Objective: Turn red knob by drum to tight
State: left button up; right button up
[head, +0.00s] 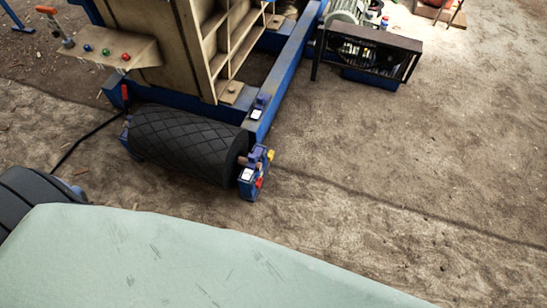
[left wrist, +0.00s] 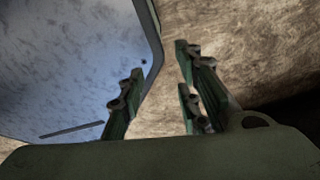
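The black drum (head: 187,142) with a diamond-patterned surface lies across the front of the blue frame in the head view. A red upright handle (head: 125,92) stands by the drum's left end. In the left wrist view my left gripper (left wrist: 158,75) is open, with nothing between its fingers. Neither gripper shows in the head view.
A panel (head: 122,53) with coloured buttons and an orange-topped lever sticks out at the upper left. A black cable (head: 85,140) runs along the ground left of the drum. A dark motor housing (head: 368,52) stands at the upper right. The dirt ground right of the drum is open.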

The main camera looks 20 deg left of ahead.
aim_at(258, 182)
jog(key=i, duration=1.9)
jog(key=i+u, duration=0.15)
jog(key=i, duration=0.4)
jog(key=i+l+u, duration=0.15)
jog(key=i, duration=0.35)
jog(key=i+l+u, duration=0.15)
jog(key=i, duration=0.4)
jog(key=u, duration=2.1)
